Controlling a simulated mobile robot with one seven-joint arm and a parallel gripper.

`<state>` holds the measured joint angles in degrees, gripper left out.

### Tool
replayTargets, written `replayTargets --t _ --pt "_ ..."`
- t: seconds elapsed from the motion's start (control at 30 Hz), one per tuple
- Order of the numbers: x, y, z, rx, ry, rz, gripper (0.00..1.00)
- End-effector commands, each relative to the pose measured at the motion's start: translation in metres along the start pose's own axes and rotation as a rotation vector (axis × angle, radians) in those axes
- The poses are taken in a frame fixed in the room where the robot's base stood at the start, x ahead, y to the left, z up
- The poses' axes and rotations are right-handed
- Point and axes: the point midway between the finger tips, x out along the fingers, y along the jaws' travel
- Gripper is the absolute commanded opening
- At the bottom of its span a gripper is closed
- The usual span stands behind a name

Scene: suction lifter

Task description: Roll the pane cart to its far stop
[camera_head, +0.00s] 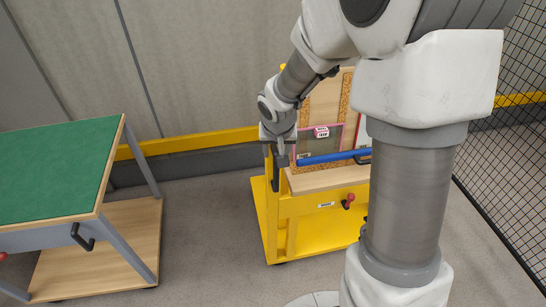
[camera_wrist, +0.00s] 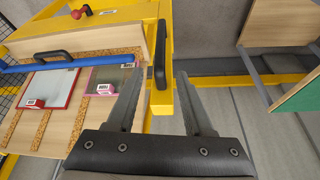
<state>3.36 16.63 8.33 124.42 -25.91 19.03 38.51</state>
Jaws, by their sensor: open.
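The pane cart (camera_head: 300,215) is yellow, with a wooden shelf and a tilted cork-striped wooden back. It carries a pink-edged pane (camera_wrist: 108,79) and a red-edged pane (camera_wrist: 50,88) behind a blue bar (camera_head: 330,157). An upright black handle (camera_wrist: 160,50) sits on the cart's side post; in the head view it shows at the cart's left edge (camera_head: 275,175). My gripper (camera_wrist: 160,72) is open, and the handle's lower end appears between its fingers in the wrist view. I cannot tell whether they touch. In the head view my gripper (camera_head: 278,146) is at the cart's upper left, and my arm hides its right part.
A green-topped table (camera_head: 50,175) with a wooden lower shelf stands at the left. Bare floor (camera_head: 205,235) lies between it and the cart. A wall with a yellow rail (camera_head: 190,143) runs behind. Black mesh fencing (camera_head: 515,150) stands at the right. A red knob (camera_head: 348,201) protrudes from the cart.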

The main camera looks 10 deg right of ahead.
Motion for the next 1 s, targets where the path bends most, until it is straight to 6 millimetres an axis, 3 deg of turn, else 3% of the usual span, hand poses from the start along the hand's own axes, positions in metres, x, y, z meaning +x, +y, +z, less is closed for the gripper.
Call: replayTargets --t 0.2,0.43,0.6,0.93,1.0 --pt "0.046 0.000 0.002 -0.002 -0.004 0.001 0.52" --pt "0.080 0.000 0.001 -0.001 -0.002 0.000 0.52" --pt "0.091 0.000 0.001 -0.001 -0.002 0.001 0.52" --pt "0.093 0.000 0.000 0.000 0.000 0.000 0.52" --pt "0.093 0.000 0.000 0.000 0.000 0.000 0.41"
